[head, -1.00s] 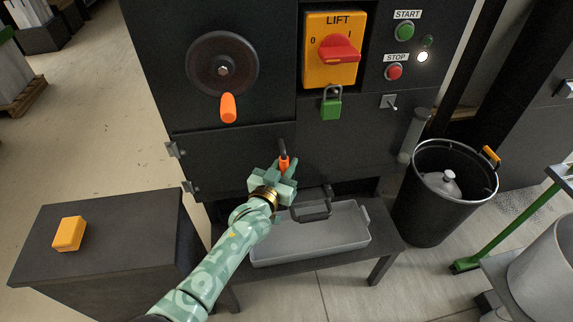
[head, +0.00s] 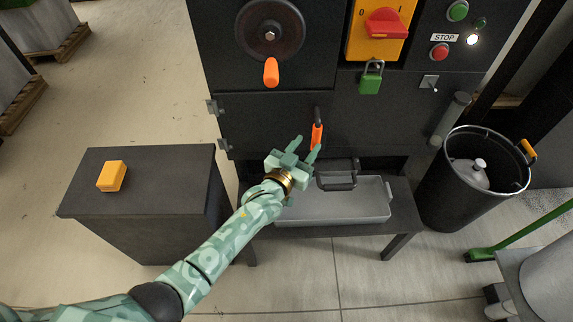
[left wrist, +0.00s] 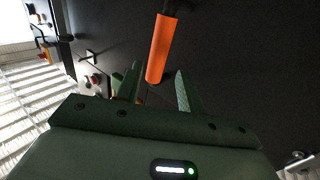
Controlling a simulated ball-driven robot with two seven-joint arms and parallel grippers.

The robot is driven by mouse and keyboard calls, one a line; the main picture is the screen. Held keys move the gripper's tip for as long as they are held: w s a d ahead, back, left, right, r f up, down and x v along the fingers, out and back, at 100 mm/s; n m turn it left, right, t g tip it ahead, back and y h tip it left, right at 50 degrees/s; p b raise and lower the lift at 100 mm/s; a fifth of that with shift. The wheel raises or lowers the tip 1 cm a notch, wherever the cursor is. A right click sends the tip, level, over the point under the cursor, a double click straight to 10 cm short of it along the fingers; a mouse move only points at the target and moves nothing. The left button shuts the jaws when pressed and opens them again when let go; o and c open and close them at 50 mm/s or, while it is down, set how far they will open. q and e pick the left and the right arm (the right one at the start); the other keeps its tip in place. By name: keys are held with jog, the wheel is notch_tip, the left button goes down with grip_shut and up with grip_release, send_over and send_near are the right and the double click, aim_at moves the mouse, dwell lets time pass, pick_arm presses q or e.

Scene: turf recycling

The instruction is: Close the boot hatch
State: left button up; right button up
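The boot hatch (head: 270,120) is a dark panel low on the machine front, with hinges (head: 217,107) on its left edge. It looks flush with the machine front. Its orange-gripped handle (head: 317,135) hangs down near the hatch's right part. My left gripper (head: 306,147) is just below and in front of the handle, with its fingers apart and nothing held. In the left wrist view the orange handle (left wrist: 162,48) shows beyond the gap between the open fingers (left wrist: 157,84). My right gripper is not in view.
A grey tray (head: 345,212) with a dark handle sits on a low bench under the hatch. A dark cabinet (head: 140,180) with a yellow block (head: 112,176) stands at left. A black bin (head: 450,200) stands at right. A green padlock (head: 371,80) hangs above the hatch.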

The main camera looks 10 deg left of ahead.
pick_arm(q)
jog(key=p+v, duration=0.2)
jog(key=v, duration=0.8)
jog(key=shift+p, duration=0.35)
jog(key=shift+s+a, duration=0.1)
